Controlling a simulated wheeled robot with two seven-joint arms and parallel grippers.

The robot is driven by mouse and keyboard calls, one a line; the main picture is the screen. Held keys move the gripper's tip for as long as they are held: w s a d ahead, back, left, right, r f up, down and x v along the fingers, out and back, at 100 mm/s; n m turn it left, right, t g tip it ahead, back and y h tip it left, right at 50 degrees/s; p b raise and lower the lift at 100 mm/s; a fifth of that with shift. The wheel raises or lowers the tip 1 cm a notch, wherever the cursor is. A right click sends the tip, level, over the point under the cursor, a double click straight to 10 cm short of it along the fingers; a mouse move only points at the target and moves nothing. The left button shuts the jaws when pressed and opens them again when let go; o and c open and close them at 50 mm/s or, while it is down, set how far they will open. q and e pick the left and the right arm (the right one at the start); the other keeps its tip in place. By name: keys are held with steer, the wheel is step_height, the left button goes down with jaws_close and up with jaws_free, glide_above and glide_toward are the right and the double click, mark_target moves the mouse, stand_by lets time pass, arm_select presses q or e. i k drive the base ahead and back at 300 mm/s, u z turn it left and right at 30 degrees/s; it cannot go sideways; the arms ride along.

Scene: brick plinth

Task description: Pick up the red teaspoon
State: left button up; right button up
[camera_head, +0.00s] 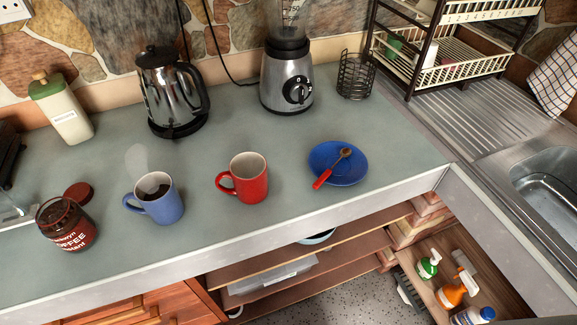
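The red teaspoon (323,178) rests on a blue saucer (352,176) on the grey-green counter. Its red handle points to the lower left over the saucer's rim, and its bowl, dark or brownish, lies near the saucer's middle. Neither of my grippers shows in the head view, so their state cannot be seen.
A red mug (250,187) stands left of the saucer, then a steaming blue mug (161,205) and an open coffee jar (62,228). A kettle (168,90), blender (287,80) and wire holder (356,78) stand behind. The counter's front edge is just before the saucer.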

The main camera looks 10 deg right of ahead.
mark_target(345, 153)
steer(key=u, duration=0.5)
steer(key=k, duration=1.2)
steer(key=z, duration=0.55)
steer(key=i, duration=1.05)
steer(key=z, duration=0.2)
